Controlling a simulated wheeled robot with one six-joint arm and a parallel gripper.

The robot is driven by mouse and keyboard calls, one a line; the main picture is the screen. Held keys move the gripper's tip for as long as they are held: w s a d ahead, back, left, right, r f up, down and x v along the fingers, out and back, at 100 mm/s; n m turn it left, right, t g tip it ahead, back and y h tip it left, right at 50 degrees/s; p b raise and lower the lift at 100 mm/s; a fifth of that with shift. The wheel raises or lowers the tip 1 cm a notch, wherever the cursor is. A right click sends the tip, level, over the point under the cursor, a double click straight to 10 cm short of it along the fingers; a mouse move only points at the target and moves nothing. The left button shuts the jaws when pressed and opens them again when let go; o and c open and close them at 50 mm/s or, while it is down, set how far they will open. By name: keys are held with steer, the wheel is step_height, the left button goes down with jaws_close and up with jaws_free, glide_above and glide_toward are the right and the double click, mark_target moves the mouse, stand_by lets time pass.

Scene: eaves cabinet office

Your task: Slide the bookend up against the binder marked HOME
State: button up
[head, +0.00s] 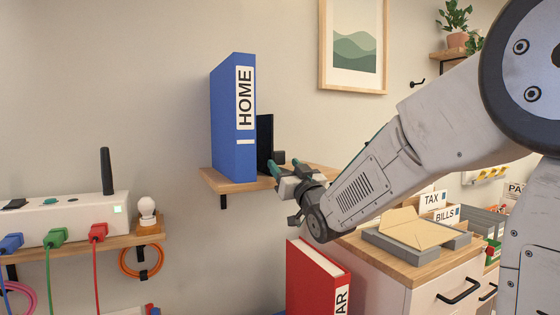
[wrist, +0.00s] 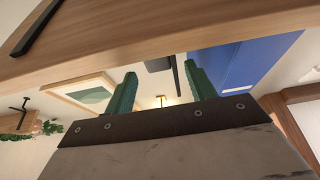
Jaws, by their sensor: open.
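The blue binder marked HOME (head: 233,120) stands upright on a wooden wall shelf (head: 235,184). The black bookend (head: 265,138) stands upright just right of it, with a low dark block at its right side. In the wrist view, which looks upside down, a narrow light gap shows between the bookend (wrist: 175,75) and the binder (wrist: 240,66). My gripper (head: 287,166) is open at the shelf's front, right of the bookend in the head view. Its green fingers (wrist: 163,90) appear on either side of the bookend in the wrist view, with nothing visibly held.
A red binder (head: 313,278) stands below, beside a cabinet with a grey tray (head: 415,245). A lower left shelf holds a white power box (head: 65,218) with coloured plugs and a bulb (head: 146,208). A framed picture (head: 353,45) hangs above right.

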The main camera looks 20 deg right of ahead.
steer(key=shift+v, duration=1.2)
steer(key=shift+d, duration=0.2)
steer(key=c, duration=0.6)
steer(key=shift+h, duration=0.8)
steer(key=d, duration=0.2)
steer(key=d+r, duration=0.1)
steer(key=d, duration=0.1)
steer(key=s+d+r, duration=0.1)
steer(key=d, duration=0.1)
jaws_close()
steer(key=s+d+r+m+g+y, duration=0.35)
steer(key=d+m+y, duration=0.2)
steer(key=m, duration=0.25)
steer(key=w+a+f+m, duration=0.1)
steer(key=w+m, duration=0.1)
steer(key=w, duration=0.1)
steer(key=w+a+f+m+g, duration=0.1)
steer(key=w+m, duration=0.1)
steer(key=w, duration=0.1)
steer(key=w+a+f+m+g, duration=0.1)
steer(key=w+a+m, duration=0.1)
steer(key=w+m, duration=0.1)
steer(key=shift+w, duration=0.3)
steer(key=a, duration=0.3)
steer(key=shift+w+r, duration=0.15)
steer(key=shift+a, duration=0.5)
